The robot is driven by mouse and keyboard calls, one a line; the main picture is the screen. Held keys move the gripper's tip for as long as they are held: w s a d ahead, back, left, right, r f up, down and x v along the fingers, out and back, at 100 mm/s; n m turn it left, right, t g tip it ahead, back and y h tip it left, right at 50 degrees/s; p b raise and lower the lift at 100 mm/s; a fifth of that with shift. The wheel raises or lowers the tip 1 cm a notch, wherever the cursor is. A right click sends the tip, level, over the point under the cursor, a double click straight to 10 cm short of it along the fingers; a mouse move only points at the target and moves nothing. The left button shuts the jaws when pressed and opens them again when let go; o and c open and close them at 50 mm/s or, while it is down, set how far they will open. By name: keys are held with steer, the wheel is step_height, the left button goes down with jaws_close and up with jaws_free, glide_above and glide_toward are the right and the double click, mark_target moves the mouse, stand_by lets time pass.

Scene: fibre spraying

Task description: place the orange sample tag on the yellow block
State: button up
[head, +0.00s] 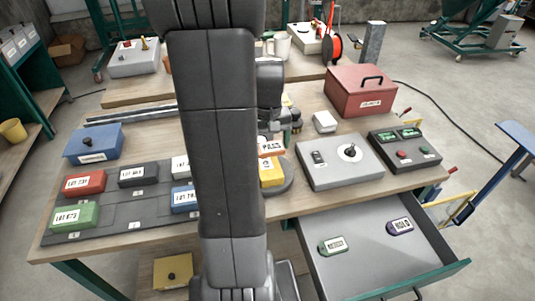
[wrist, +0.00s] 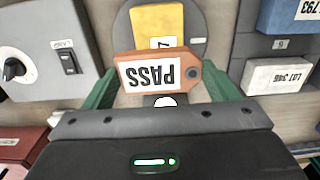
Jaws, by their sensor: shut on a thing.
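My gripper (wrist: 164,84) is shut on the orange sample tag (wrist: 191,87), its green fingers at the tag's two ends. The tag has a white label reading PASS, upside down in the wrist view, and a small hole at one end. The yellow block (wrist: 149,21) shows just beyond the tag in the wrist view, on a rounded grey plate (wrist: 189,45). The tag hides part of the block there. In the head view the yellow block (head: 270,180) is partly hidden by my arm, and the tag (head: 272,148) shows just above it in the picture.
A grey box with a switch and dial (head: 340,162) stands right of the yellow block. A dark rack (head: 125,210) with red, green, blue and other blocks is left. An open drawer (head: 380,255) holds a green REJECT tag (head: 333,246) and a purple HOLD tag (head: 400,227).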

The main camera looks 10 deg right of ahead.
mark_target(268, 164)
steer(key=shift+f, duration=2.55)
steer(key=shift+f, duration=0.2)
steer(key=o, duration=0.9)
steer(key=shift+r, duration=0.1)
step_height(268, 164, up, 12)
steer(key=shift+r, duration=0.15)
